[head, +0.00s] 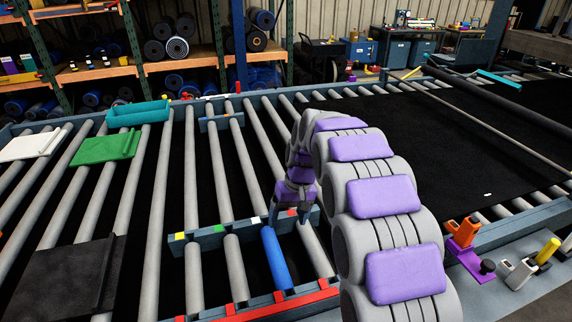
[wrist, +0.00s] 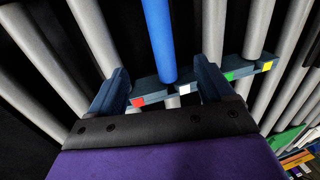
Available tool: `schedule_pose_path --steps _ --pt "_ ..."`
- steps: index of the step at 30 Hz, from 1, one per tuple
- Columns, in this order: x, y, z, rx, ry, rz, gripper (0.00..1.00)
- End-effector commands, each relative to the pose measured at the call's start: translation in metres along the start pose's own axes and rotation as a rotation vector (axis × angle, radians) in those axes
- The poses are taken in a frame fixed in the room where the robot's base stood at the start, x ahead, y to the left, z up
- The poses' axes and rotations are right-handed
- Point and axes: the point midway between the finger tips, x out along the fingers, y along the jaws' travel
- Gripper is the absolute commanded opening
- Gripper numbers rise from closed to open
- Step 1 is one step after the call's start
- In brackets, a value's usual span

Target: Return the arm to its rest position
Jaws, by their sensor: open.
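My arm, a chain of grey segments with purple pads, reaches forward from the lower right of the head view and bends down over the roller bed. My gripper (head: 292,215) is at its far end, above the blue-grey crossbar (head: 208,239) with coloured squares. In the wrist view my gripper (wrist: 162,88) has its two blue-grey fingers spread wide apart with nothing held between them. The blue roller (head: 277,258) lies just in front of the gripper; in the wrist view the blue roller (wrist: 158,38) ends at the crossbar, between the fingers.
Grey rollers (head: 192,165) surround the arm. A black belt (head: 430,140) lies to the right. A green tray (head: 105,148), a teal tray (head: 138,113) and a black plate (head: 70,275) are at left. An orange and purple tool (head: 463,235) stands on the right ledge. Shelves (head: 95,70) stand behind.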

Motion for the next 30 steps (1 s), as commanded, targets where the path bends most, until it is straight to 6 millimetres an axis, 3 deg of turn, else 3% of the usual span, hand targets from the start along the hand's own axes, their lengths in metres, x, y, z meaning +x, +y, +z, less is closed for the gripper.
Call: schedule_pose_path --steps 4,8,18,30 --pt "-0.005 0.001 0.009 0.008 -0.002 0.005 0.82" --pt "-0.020 0.003 0.036 0.034 -0.009 0.018 0.82" --pt "-0.057 0.009 0.152 0.128 -0.045 0.070 0.82" --pt "-0.063 0.007 0.298 0.226 -0.089 0.129 0.82"
